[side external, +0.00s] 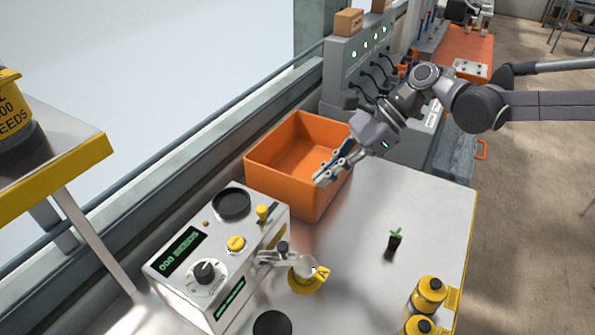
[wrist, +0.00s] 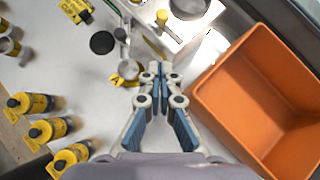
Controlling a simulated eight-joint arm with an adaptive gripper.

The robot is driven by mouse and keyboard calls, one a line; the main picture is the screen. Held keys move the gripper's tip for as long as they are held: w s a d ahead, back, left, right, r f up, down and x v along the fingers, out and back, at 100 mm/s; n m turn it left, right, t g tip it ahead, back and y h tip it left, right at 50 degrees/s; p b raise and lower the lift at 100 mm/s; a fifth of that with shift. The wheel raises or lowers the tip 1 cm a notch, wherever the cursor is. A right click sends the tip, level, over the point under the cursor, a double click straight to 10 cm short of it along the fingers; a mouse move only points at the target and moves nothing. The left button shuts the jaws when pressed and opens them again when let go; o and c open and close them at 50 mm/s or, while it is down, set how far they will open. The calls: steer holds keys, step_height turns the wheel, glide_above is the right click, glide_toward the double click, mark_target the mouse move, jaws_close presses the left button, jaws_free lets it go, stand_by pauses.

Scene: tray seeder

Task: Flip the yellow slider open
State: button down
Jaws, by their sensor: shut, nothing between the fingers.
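The yellow slider appears to be the small upright yellow knob (side external: 262,213) on the right side of the grey seeder box (side external: 215,255), beside the black round opening. In the wrist view a yellow knob (wrist: 162,17) stands near the top edge, on the white top of the box. Whether it is open or closed I cannot tell. My gripper (side external: 322,179) is above the table, up and to the right of the knob and apart from it, in front of the orange bin. In the wrist view my gripper (wrist: 160,72) has its fingers together and empty.
The orange bin (side external: 266,180) stands behind the seeder box; its walls are close to my gripper. A metal spout with a yellow ring (side external: 306,282) sticks out from the box. A seedling (side external: 395,239) and yellow-labelled bottles (side external: 428,294) stand on the table.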

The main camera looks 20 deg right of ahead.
steer(key=shift+v, duration=1.65)
